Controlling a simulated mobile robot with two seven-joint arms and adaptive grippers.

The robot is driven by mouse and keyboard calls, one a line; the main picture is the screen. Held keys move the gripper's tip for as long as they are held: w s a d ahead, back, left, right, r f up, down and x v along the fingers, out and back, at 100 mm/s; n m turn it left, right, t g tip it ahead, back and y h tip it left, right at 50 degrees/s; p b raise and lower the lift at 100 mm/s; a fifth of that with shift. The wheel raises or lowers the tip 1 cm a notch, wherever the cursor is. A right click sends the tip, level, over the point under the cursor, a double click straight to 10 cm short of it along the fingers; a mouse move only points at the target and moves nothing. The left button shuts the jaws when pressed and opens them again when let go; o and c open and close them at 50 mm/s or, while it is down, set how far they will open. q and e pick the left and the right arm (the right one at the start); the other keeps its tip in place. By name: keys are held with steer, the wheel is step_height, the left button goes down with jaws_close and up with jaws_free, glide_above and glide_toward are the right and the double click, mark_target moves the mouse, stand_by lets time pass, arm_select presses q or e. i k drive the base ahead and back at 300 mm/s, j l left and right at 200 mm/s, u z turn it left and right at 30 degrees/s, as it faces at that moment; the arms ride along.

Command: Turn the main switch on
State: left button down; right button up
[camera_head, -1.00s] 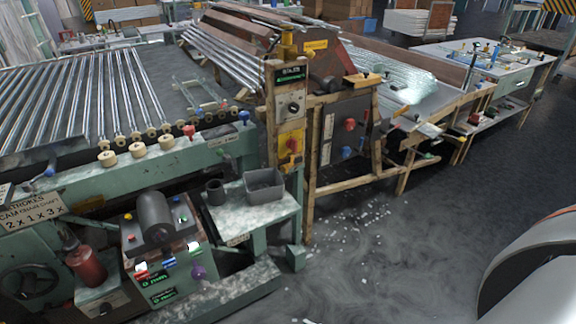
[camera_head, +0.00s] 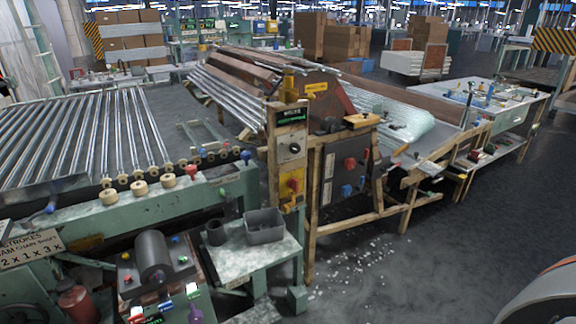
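A wooden post carries a yellow switch box with a red knob (camera_head: 292,185). Above it on the same post is a light panel with a round black knob (camera_head: 294,148), under a small dark display (camera_head: 291,115) with green characters. To the right, a dark grey panel (camera_head: 335,175) has a red knob (camera_head: 350,162) and a blue knob (camera_head: 346,190). I cannot read a label that tells which one is the main switch. Neither my left nor my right gripper is in view, and nothing touches these controls.
A small table with a grey bin (camera_head: 264,226) stands before the post. A wooden-framed conveyor (camera_head: 440,148) runs to the right.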

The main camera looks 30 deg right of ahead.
mark_target(293, 182)
steer(key=i+l, duration=0.1)
steer(key=l, duration=0.6)
steer(key=i+l+u, duration=0.1)
steer(key=l, duration=0.65)
steer(key=i+l, duration=0.15)
steer(key=l, duration=0.55)
